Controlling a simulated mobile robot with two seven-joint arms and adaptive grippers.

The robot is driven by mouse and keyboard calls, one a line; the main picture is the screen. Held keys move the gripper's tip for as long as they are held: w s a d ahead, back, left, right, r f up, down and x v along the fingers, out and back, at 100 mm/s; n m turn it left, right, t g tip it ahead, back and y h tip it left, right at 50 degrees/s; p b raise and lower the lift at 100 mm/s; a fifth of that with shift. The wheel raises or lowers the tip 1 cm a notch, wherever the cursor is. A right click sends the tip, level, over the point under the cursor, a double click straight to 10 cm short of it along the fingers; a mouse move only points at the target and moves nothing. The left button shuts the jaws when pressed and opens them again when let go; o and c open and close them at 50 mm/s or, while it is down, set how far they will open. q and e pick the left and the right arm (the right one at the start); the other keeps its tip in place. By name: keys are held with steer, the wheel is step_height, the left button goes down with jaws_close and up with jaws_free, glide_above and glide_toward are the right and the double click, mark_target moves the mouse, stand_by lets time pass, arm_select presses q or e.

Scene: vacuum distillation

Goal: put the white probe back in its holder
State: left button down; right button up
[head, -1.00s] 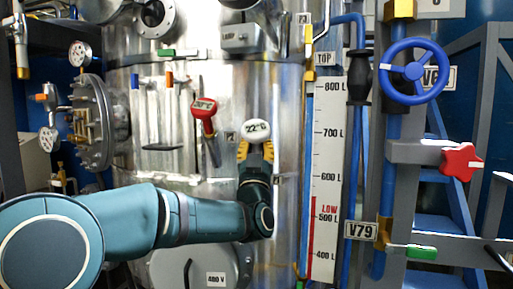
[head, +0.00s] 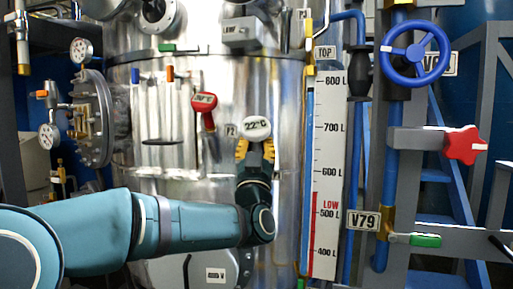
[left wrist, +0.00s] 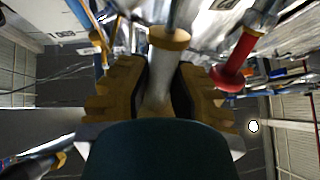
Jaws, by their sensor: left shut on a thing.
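The white probe (head: 257,127) has a rounded white head with a "22°C" display, and it shows upright in front of the steel tank. My left gripper (head: 255,152) is shut on it just below the head. In the left wrist view, the pale probe body (left wrist: 159,78) stands between the yellow fingers (left wrist: 158,95), with a brownish ring at its end. A "P2" label (head: 231,130) is on the tank just left of the probe head. The probe's holder cannot be made out, nor whether the probe touches it. My right gripper is not in view.
A red probe (head: 205,102) stands at the tank to the left; it also shows in the left wrist view (left wrist: 237,58). A level scale (head: 328,150) and pipes rise to the right. A blue handwheel (head: 414,54) and a red knob (head: 463,145) are farther right.

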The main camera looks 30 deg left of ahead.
mark_target(256, 150)
arm_select(q)
steer(key=shift+s+d+f+b, duration=0.15)
steer(key=shift+s+d+b, duration=0.15)
steer(key=shift+s, duration=0.15)
steer(key=shift+s+d+f+b, duration=0.1)
steer(key=shift+s+d+b, duration=0.15)
steer(key=shift+s, duration=0.25)
steer(key=shift+s+d+f+b, duration=0.15)
steer(key=shift+s+d, duration=0.1)
steer(key=shift+s, duration=0.25)
steer(key=w+d+f+m+g+h+p, duration=0.1)
steer(key=d+f+m+g+h+p, duration=0.3)
steer(key=h, duration=0.7)
steer(key=w+d+f+m+g+h+p, duration=0.2)
steer(key=d+f+m+h+p, duration=0.5)
steer(key=d+f+h, duration=0.4)
step_height(256, 150, down, 4)
steer(key=shift+w+d+f+m+g+p, duration=0.15)
steer(key=shift+w+d+m+g+p, duration=0.2)
steer(key=shift+m+g, duration=0.45)
steer(key=shift+s, duration=0.1)
